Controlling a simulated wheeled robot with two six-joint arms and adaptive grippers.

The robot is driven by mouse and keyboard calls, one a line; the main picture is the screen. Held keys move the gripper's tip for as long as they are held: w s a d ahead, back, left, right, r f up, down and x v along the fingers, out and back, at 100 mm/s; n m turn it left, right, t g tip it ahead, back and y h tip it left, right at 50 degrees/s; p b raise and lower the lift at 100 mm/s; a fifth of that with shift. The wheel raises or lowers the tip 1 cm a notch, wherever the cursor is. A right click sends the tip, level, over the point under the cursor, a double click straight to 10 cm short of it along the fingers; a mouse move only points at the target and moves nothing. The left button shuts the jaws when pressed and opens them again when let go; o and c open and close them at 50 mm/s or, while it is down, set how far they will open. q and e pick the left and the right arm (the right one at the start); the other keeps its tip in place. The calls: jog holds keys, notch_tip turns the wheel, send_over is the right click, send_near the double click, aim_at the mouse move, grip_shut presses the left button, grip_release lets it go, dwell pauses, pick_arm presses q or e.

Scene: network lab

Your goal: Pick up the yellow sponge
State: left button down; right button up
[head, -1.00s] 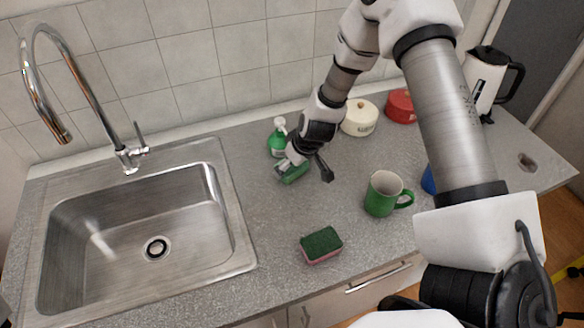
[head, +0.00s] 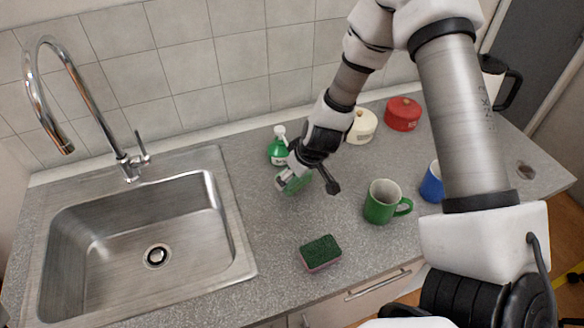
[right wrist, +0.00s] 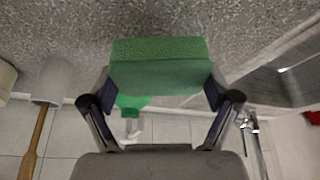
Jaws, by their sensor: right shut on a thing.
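My right gripper (head: 308,182) is at the back of the counter, in front of the green bottle. It is shut on a green sponge-like block (right wrist: 160,66), which spans between its two fingers in the right wrist view. The block shows only green faces there; no yellow is visible on it. In the head view it is partly hidden by the fingers, and I cannot tell whether it touches the counter. A second sponge (head: 320,252), dark green on top and pink below, lies flat near the counter's front edge. My left gripper is not in view.
A green bottle with a white top (head: 278,148) stands close behind my gripper. A green mug (head: 383,202), blue mug (head: 431,184), cream pot (head: 362,126) and red pot (head: 403,114) are to the right. The steel sink (head: 232,262) is left. Counter between sink and green mug is mostly clear.

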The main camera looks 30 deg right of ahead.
jog(key=s+a+b, duration=0.1)
jog(key=s, duration=0.1)
jog(key=s+a+b, duration=0.1)
jog(key=s, duration=0.2)
jog(key=s+a+b, duration=0.1)
jog(key=s+a, duration=0.1)
jog(key=shift+s+r, duration=0.1)
jog(key=shift+s, duration=0.25)
jog(key=shift+s+a+r+p, duration=0.1)
jog(key=shift+s+r+p, duration=0.45)
jog(key=shift+r+p, duration=0.2)
jog(key=p, duration=0.2)
jog(key=s+p, duration=0.1)
jog(key=p, duration=0.1)
jog(key=shift+s+a, duration=0.1)
jog(key=shift+a, duration=0.15)
jog(key=shift+s+a+f+p, duration=0.2)
jog(key=shift+s+p, duration=0.1)
jog(key=shift+p, duration=0.3)
jog(key=shift+a+f, duration=0.1)
